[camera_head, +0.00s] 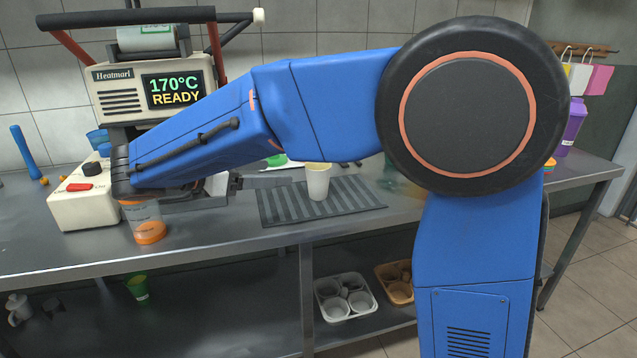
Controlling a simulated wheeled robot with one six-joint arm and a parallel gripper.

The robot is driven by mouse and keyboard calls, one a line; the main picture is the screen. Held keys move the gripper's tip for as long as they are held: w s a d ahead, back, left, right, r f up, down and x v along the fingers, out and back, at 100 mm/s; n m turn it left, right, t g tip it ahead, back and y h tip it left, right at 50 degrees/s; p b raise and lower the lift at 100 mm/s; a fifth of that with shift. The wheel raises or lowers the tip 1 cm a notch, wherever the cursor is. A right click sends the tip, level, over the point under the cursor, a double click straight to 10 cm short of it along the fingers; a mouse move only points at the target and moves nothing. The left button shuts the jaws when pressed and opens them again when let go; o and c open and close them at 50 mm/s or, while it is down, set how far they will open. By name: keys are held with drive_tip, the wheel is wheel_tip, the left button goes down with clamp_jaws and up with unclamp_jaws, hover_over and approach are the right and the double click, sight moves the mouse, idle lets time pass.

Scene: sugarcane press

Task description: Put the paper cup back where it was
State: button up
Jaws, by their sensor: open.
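My gripper (288,176) is open and comes in from the left beneath my blue forearm. Its fingertips point right toward the cup and end close to its left side. From this angle I cannot tell whether a finger touches the cup or lies around it. My forearm hides part of the counter behind.
A heat press (155,92) reading 170°C READY stands at the back left. A white box with a red button (82,196) is further left.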

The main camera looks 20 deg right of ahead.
sight(310, 172)
drive_tip(key=x, duration=1)
drive_tip(key=shift+s, duration=0.1)
drive_tip(key=shift+w+f+x, duration=0.1)
drive_tip(key=shift+x, duration=1.45)
drive_tip(key=shift+w+f+x, duration=0.1)
drive_tip(key=shift+f+x, duration=0.05)
drive_tip(key=shift+x, duration=1.4)
drive_tip(key=shift+a, duration=0.15)
drive_tip(key=c, duration=1.1)
drive_tip(key=shift+r, duration=0.1)
wheel_tip(310, 172, up, 10)
